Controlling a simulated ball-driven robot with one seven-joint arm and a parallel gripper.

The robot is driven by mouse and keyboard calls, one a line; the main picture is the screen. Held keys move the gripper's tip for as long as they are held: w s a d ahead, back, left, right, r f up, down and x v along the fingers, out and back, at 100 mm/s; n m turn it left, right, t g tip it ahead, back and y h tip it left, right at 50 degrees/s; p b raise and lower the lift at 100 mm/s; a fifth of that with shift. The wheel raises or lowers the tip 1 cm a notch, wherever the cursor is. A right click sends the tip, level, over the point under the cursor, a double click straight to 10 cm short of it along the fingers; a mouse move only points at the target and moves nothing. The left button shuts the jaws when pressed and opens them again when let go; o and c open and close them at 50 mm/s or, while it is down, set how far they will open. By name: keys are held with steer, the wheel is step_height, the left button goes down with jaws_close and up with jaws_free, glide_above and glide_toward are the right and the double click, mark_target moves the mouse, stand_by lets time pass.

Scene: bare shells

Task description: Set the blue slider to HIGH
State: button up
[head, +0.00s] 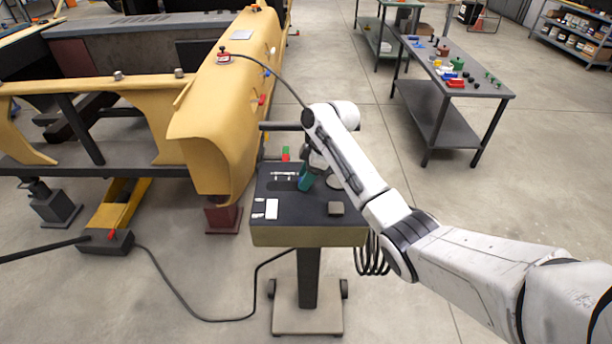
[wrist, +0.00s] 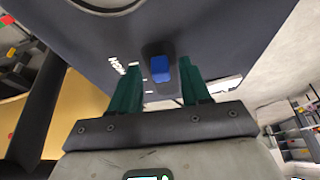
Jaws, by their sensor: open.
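The blue slider (wrist: 160,69) shows in the wrist view as a small blue block in a dark slot on the dark console top (head: 305,215). My gripper (wrist: 155,85) is open, with one green finger on each side of the slider and visible gaps between. I cannot tell whether the fingertips reach down to its height. In the head view my gripper (head: 306,180) is over the middle of the console, and the slider is hidden there. White lettering (wrist: 116,66) lies left of the slot and is too small to read.
A yellow body shell (head: 215,110) stands close on the left. A parts table (head: 450,70) stands at the back right.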

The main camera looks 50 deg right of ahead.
steer(key=shift+r, duration=0.1)
steer(key=b+v, duration=0.1)
steer(key=v, duration=0.9)
steer(key=shift+s+r, duration=0.2)
steer(key=shift+r, duration=0.05)
stand_by(0.3)
